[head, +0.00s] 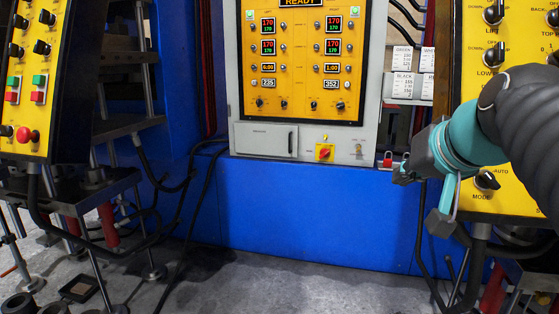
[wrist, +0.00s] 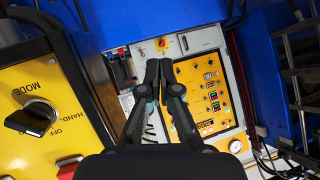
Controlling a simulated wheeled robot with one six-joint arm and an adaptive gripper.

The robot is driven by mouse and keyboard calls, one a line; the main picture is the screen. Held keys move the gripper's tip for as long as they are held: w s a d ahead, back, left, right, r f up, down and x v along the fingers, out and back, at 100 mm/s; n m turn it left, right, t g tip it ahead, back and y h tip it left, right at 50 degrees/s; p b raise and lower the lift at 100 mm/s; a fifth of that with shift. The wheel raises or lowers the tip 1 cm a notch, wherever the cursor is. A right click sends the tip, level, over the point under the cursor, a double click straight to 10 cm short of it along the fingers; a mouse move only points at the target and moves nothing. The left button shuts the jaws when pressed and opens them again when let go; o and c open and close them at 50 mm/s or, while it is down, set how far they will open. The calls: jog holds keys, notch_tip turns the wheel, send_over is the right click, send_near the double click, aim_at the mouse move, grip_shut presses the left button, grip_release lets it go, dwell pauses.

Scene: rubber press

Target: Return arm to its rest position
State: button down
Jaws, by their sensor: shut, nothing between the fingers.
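My gripper (head: 402,175) is at the right of the head view, at the end of my teal and dark arm, in front of the right yellow control panel (head: 475,85). In the wrist view my gripper (wrist: 159,68) points toward the grey control cabinet, with its two dark fingers together and nothing between them. The gripper appears apart from the panel and the cabinet.
The grey cabinet (head: 375,140) with a yellow display panel (head: 300,110) reading READY stands against a blue machine body (head: 310,215). A left yellow panel (head: 30,90) has a red button. Cables hang at both sides. The floor (head: 260,290) is clear in the middle.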

jog(key=s+a+f+n+g, duration=0.1)
jog(key=s+f, duration=0.3)
jog(key=f, duration=0.4)
jog(key=s+a+f+g, duration=0.1)
jog(key=s+f+g, duration=0.1)
jog(key=s+f, duration=0.3)
jog(key=s+a+f+n+g+h, duration=0.1)
jog(key=s+f, duration=0.3)
jog(key=f, duration=0.8)
jog(key=shift+s+a+f+n+g, duration=0.15)
jog(key=shift+a+f+n+g, duration=0.15)
jog(key=shift+a+g, duration=0.2)
jog(key=shift+r, duration=0.1)
jog(key=shift+d, duration=0.1)
